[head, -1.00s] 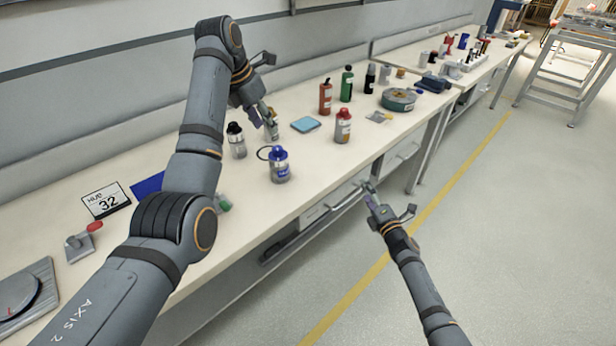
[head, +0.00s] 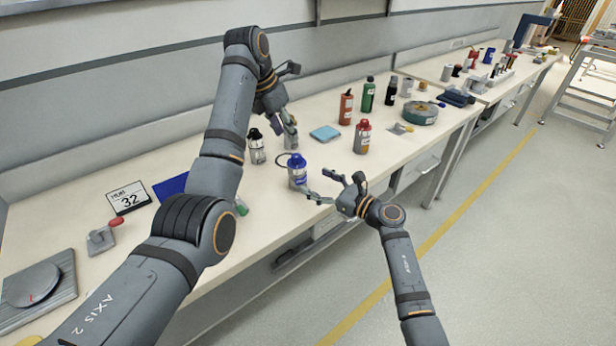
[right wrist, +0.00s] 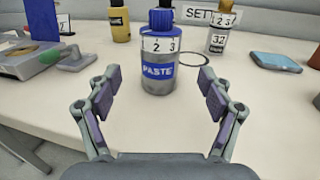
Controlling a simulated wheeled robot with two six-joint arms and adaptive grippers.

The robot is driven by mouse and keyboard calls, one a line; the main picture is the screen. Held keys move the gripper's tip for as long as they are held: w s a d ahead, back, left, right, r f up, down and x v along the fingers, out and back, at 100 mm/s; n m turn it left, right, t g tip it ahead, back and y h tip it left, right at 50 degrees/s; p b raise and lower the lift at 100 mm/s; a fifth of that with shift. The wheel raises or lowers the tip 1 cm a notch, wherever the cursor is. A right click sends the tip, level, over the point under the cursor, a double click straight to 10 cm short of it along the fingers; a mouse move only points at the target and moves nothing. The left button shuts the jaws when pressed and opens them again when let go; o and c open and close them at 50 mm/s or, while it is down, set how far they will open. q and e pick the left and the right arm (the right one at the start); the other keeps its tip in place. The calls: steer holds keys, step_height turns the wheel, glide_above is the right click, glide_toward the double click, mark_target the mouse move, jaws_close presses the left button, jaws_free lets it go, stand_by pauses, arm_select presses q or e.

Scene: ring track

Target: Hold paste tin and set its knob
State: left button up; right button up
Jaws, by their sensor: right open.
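The paste tin (head: 297,172) has a blue knob on top and stands upright near the table's front edge. In the right wrist view the paste tin (right wrist: 159,72) shows a white band with 1, 2, 3 and a blue PASTE label. My right gripper (head: 320,187) is open and empty, just in front and to the right of the tin. In the right wrist view the right gripper's fingers (right wrist: 160,88) point at the tin, one on each side, apart from it. My left gripper (head: 290,132) is behind the tin; its fingertips are too small to read.
A black-capped tin (head: 256,148) stands left of the left gripper. A card (head: 128,199) reads 32. A red-capped bottle (head: 362,137) and a blue pad (head: 325,133) are to the right. A dark ring (right wrist: 196,60) lies behind the paste tin.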

mark_target(296, 171)
steer(key=x, duration=0.8)
steer(key=shift+w, duration=0.1)
